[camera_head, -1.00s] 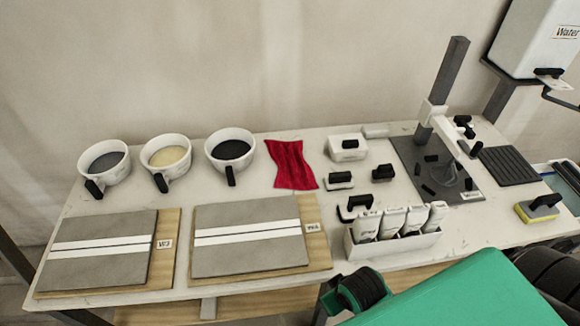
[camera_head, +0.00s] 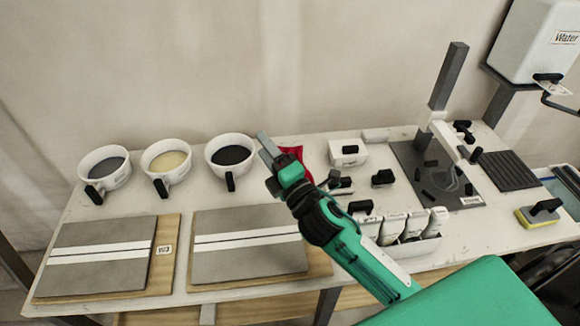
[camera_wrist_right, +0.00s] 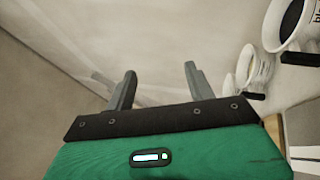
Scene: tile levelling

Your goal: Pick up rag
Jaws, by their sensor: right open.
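The red rag (camera_head: 297,152) lies on the table to the right of the cup of black material. In the head view most of it is hidden behind my right gripper (camera_head: 264,144) and arm. My right gripper is above the rag area, with its fingers pointing toward the back wall. In the right wrist view its two fingers (camera_wrist_right: 160,88) are spread apart with nothing between them. The rag does not show in the right wrist view. My left gripper is not in view.
Three cups stand along the back left, the nearest one with black contents (camera_head: 231,154) close to my right gripper. Two tile boards (camera_head: 247,245) lie in front. A grey post (camera_head: 449,77) stands at right.

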